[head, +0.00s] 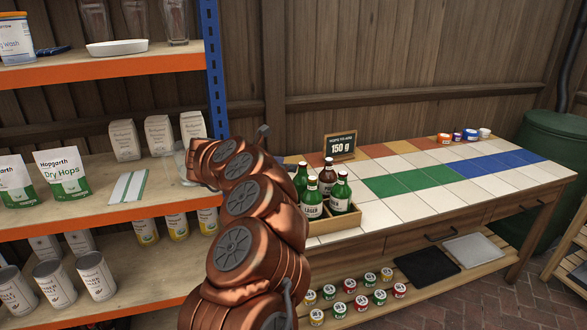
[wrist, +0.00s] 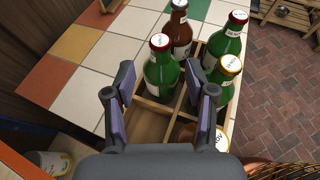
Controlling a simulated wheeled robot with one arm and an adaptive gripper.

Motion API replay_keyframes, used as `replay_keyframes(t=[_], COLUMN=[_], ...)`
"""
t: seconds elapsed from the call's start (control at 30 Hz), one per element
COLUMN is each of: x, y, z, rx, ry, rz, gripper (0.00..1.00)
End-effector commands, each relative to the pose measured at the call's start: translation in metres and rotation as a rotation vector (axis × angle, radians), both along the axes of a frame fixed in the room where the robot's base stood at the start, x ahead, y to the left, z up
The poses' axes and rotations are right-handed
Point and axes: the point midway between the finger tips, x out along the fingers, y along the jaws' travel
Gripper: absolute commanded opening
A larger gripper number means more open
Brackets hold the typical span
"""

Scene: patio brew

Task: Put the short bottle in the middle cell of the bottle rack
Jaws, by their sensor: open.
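The wooden bottle rack (wrist: 152,128) stands on the tiled table's end, and its front wall also shows in the head view (head: 335,224). In the wrist view it holds a brown bottle (wrist: 181,38), a green bottle (wrist: 162,76), a second green bottle (wrist: 235,42) and a yellow-capped green bottle (wrist: 226,76). An amber object with a white round top (wrist: 221,141) is partly hidden by the right finger. I cannot tell which is the short bottle. My gripper (wrist: 160,88) is open above the rack, with nothing visibly held. A near-left cell looks empty.
The table (head: 408,205) has clear tiles right of the rack; a "150 g" sign (head: 341,146) stands behind it. Shelves with bags (head: 62,173) and cans (head: 95,276) are at left. Small cans (head: 361,303) sit on the lower table shelf.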

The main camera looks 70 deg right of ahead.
Motion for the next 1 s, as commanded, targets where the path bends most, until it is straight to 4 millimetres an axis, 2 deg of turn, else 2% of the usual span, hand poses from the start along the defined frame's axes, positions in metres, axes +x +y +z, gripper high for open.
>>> replay_keyframes(t=[0.1, 0.3, 1.0], x=[0.008, 0.015, 0.015], y=[0.015, 0.029, 0.032], z=[0.006, 0.013, 0.015], rx=[0.0, 0.0, 0.0], ry=[-0.004, -0.003, -0.001], rz=[0.003, 0.003, 0.0], gripper=[0.55, 0.55, 0.55])
